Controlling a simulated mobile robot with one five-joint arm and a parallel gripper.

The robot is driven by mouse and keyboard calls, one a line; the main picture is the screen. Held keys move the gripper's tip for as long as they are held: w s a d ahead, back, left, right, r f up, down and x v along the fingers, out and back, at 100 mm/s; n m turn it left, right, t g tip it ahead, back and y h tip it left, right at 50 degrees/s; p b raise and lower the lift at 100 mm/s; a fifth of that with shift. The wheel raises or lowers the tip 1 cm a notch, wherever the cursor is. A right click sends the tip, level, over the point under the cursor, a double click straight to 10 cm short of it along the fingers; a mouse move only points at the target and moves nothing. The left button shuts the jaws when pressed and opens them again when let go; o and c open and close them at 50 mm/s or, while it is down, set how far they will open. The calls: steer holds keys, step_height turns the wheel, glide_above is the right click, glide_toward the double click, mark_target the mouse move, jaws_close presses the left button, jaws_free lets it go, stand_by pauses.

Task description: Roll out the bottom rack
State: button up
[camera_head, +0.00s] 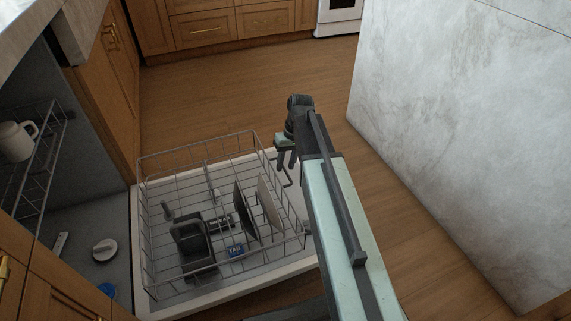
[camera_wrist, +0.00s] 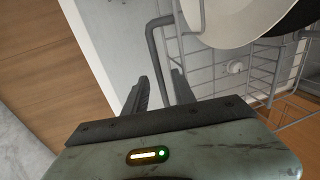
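The bottom rack (camera_head: 152,240) is a grey wire basket standing out over the lowered dishwasher door (camera_head: 292,205), clear of most of the dishwasher's dark interior. It holds plates, a dark container and a small blue item. My gripper (camera_head: 286,160) is at the rack's outer right side, by a bent handle bar (camera_head: 286,180). In the wrist view the two fingers (camera_wrist: 161,82) are apart, with the dark handle bar (camera_wrist: 153,55) running down between them. Whether either finger touches the bar is unclear. The rack's wires also show in the wrist view (camera_wrist: 200,75).
The upper rack (camera_head: 35,175) with a light mug (camera_head: 14,141) is inside the dishwasher at left. A round cap (camera_head: 104,250) sits on the tub floor. A marble island side (camera_head: 450,130) stands at right. Wood floor (camera_head: 235,90) is open between it and the far cabinets.

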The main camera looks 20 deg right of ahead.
step_height(320, 180, up, 8)
steer(key=d+p, duration=0.1)
steer(key=p, duration=0.6)
steer(key=shift+d+f+p, duration=0.15)
steer(key=shift+d+p, duration=0.1)
steer(key=shift+p, duration=0.1)
